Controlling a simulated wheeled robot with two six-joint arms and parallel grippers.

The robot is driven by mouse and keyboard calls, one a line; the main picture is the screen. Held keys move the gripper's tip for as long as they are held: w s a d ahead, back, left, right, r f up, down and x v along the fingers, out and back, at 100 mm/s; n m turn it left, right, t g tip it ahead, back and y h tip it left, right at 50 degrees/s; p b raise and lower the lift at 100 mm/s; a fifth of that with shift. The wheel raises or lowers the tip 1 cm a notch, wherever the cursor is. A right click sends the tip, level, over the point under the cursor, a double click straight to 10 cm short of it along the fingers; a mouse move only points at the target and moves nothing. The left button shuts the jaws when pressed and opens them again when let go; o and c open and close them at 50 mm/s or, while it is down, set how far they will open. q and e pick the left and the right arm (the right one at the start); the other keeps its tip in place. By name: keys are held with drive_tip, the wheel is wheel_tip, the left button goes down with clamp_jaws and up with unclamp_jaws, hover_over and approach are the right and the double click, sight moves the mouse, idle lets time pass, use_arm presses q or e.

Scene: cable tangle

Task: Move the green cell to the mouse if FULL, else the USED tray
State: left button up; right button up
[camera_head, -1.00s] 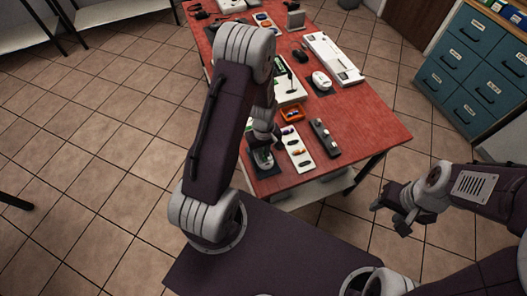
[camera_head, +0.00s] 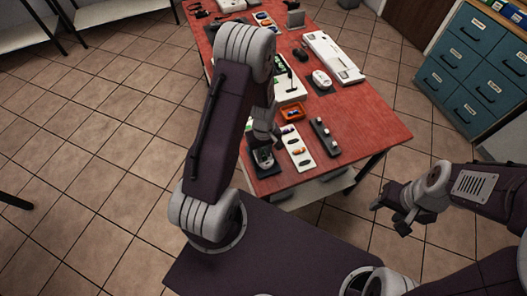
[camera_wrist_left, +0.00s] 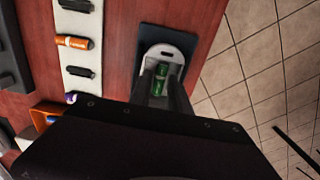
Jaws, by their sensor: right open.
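The green cell (camera_wrist_left: 161,80) shows in the left wrist view, over a white rounded device (camera_wrist_left: 164,51) on a dark mat. My left gripper (camera_wrist_left: 163,86) has one finger on each side of the cell; whether the fingers press on it cannot be told. In the head view my left gripper (camera_head: 264,142) is low over the device (camera_head: 263,158), and the cell is hidden there. The white mouse (camera_head: 321,79) sits on a dark pad farther back. An orange tray (camera_head: 292,112) lies past the device; no label is readable. My right gripper (camera_head: 400,212) is open and empty, off the table.
A white strip (camera_head: 298,148) with several cells lies beside the device; it also shows in the left wrist view (camera_wrist_left: 81,58). A dark holder (camera_head: 325,138) is right of it. A white keyboard (camera_head: 334,57) and black mouse (camera_head: 301,55) are farther back. The front-right table top is clear.

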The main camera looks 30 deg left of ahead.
use_arm(q)
drive_tip(key=shift+r+p, duration=1.7)
drive_tip(key=shift+r, duration=0.1)
drive_tip(key=o, duration=0.6)
drive_tip(key=shift+c, duration=0.2)
wheel_tip(320, 180, up, 5)
drive_tip(key=p, duration=0.4)
